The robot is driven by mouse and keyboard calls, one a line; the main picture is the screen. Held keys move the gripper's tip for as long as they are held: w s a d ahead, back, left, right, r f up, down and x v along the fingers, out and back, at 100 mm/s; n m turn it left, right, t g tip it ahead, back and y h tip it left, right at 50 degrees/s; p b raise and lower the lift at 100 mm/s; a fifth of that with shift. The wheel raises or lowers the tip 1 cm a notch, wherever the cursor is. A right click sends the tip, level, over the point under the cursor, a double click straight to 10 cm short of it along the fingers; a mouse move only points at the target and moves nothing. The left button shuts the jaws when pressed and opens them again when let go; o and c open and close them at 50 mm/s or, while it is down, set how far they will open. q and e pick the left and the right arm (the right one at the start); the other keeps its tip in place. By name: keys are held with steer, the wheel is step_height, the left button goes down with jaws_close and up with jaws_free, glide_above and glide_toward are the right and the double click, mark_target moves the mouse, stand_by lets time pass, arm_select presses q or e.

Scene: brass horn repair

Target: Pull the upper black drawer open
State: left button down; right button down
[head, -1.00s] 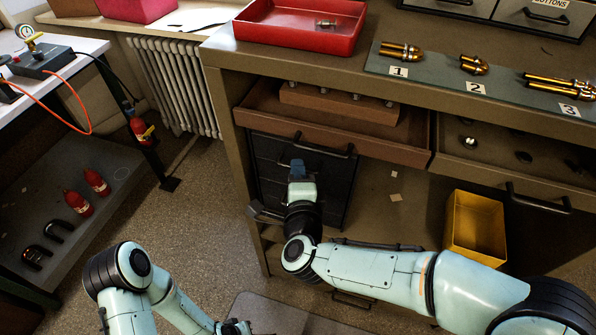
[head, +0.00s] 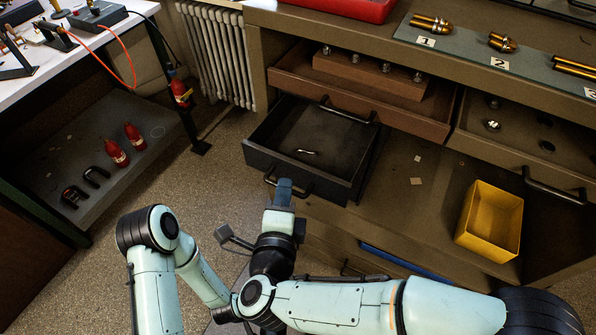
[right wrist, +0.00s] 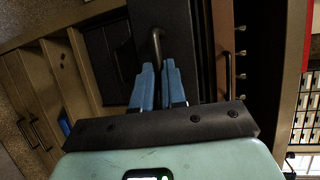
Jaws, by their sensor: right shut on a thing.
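The upper black drawer (head: 258,160) stands pulled out below a brown drawer in the head view. Its inside is visible, with a small shiny metal piece (head: 307,152) on the floor of it. My right gripper (head: 284,186) is at the drawer's front, shut on its black bar handle (head: 305,192). In the right wrist view the two blue fingers (right wrist: 158,75) close around the handle (right wrist: 156,45). My left arm is at the lower left of the head view; its gripper is hidden.
The brown drawer (head: 440,128) above is open, holding a wooden block (head: 370,75). A yellow bin (head: 490,222) stands on the lower shelf at right. Red bottles (head: 115,152) lie on a left shelf. Floor at left is clear.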

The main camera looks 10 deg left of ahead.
arm_select(q)
steer(key=shift+w+a+f, duration=0.1)
steer(key=shift+w, duration=0.05)
arm_select(e)
steer(key=shift+s+a, duration=0.2)
steer(key=shift+s, duration=0.45)
steer(key=shift+s+a, duration=0.2)
steer(key=shift+s, duration=0.5)
steer(key=shift+s+a, duration=0.2)
steer(key=shift+s, duration=0.45)
steer(key=c, duration=1.2)
jaws_free()
